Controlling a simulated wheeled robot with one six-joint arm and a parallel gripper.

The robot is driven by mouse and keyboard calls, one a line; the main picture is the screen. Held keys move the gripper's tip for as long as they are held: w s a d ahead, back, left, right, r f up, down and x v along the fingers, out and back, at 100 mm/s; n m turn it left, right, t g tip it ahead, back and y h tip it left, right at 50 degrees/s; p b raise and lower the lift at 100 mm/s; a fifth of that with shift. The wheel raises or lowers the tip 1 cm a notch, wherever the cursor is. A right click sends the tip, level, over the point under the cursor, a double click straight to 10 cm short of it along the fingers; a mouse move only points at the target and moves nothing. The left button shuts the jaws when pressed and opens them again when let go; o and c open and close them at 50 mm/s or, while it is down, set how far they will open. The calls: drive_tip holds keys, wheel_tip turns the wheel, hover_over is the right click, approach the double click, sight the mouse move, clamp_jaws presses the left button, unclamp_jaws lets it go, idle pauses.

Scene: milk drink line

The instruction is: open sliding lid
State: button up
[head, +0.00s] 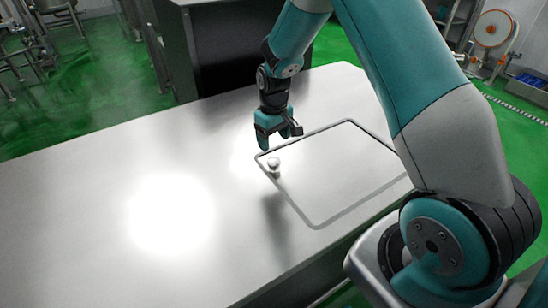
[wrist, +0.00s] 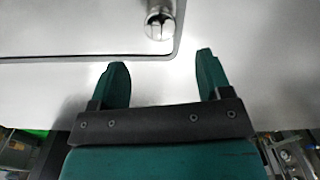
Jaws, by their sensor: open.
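The sliding lid (head: 335,178) is a flat metal panel set in the metal counter top, with a dark, rounded outline. Its gap looks narrow all round, and my arm hides its right end. A small round knob (head: 274,164) stands near the lid's left corner. In the wrist view the knob (wrist: 160,24) is at the top, beyond my fingertips and between their lines. The lid's edge (wrist: 80,58) shows there too. My gripper (head: 278,138) points down above the counter, just behind the knob and apart from it. Its two fingers (wrist: 162,75) are spread and empty.
The counter top (head: 80,215) is bare and shiny to the left of the lid. A dark metal cabinet (head: 215,50) stands behind the counter. My arm fills the right side of the head view. Green floor (head: 110,120) shows beyond the counter.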

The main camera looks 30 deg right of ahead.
sight(274, 161)
wheel_tip(274, 161, down, 8)
drive_tip(key=shift+r, duration=0.15)
drive_tip(key=c, duration=1.2)
drive_tip(key=shift+c, duration=0.4)
